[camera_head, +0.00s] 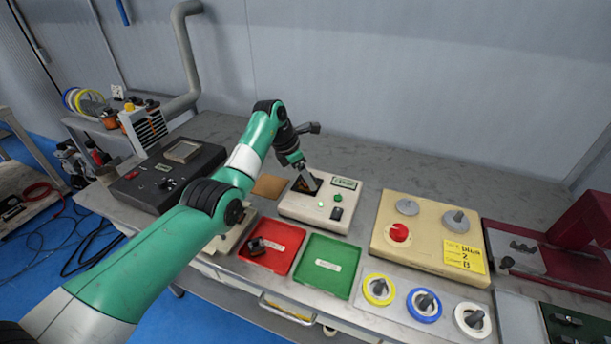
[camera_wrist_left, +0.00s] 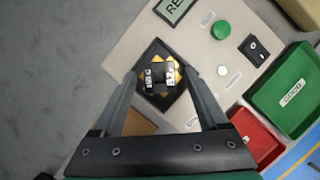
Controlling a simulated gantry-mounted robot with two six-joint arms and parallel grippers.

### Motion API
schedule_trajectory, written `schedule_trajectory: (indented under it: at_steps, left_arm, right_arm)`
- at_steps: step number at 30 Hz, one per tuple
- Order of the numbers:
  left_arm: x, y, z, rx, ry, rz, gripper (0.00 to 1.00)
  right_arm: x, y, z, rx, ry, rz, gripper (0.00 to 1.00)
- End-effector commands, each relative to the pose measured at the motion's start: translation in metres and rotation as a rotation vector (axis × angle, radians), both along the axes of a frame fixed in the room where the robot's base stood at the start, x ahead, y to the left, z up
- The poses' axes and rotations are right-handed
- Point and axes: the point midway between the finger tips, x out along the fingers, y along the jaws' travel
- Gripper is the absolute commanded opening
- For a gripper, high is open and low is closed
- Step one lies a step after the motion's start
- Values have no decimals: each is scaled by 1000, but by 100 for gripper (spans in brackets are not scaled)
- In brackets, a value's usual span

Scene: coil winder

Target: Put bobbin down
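The bobbin (camera_wrist_left: 160,76), a small dark piece with white-marked sides, sits in the black square recess (camera_wrist_left: 155,55) of the cream tester box (camera_head: 312,212) in the left wrist view. Yellow shows around it in the recess. My left gripper (camera_head: 304,178) is over this recess in the head view. Its fingers (camera_wrist_left: 160,73) stand on both sides of the bobbin, apart, with a small gap seeming to show on each side. In the head view the bobbin is hard to make out. My right gripper is in neither view.
A red tray (camera_head: 291,239) holding a dark piece (camera_head: 262,245) and an empty green tray (camera_head: 317,281) lie in front of the tester. A black box (camera_head: 150,193) stands left, a cream panel with knobs (camera_head: 385,215) right.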

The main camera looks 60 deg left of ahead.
Motion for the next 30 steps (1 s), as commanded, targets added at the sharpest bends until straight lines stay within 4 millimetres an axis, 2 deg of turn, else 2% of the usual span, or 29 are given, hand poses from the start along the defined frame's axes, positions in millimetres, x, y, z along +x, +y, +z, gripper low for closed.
schedule_trajectory:
  at_steps: [4, 8, 15, 21, 25, 30]
  left_arm:
    - [0, 0, 2, 0, 0, 0, 76]
    - [-3, 1, 15, 2, -2, 1, 76]
    - [-24, 2, 68, 3, -2, 0, 76]
    - [-40, 3, 107, 1, 0, 2, 76]
    - [-45, 3, 115, 1, 1, 1, 76]
    - [-46, 3, 114, 0, 1, 0, 76]
  right_arm:
    - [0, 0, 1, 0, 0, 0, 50]
    - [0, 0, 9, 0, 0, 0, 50]
    - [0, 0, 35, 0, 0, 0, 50]
    - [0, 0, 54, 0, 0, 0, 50]
    - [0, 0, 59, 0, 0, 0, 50]
    - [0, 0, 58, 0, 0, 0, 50]
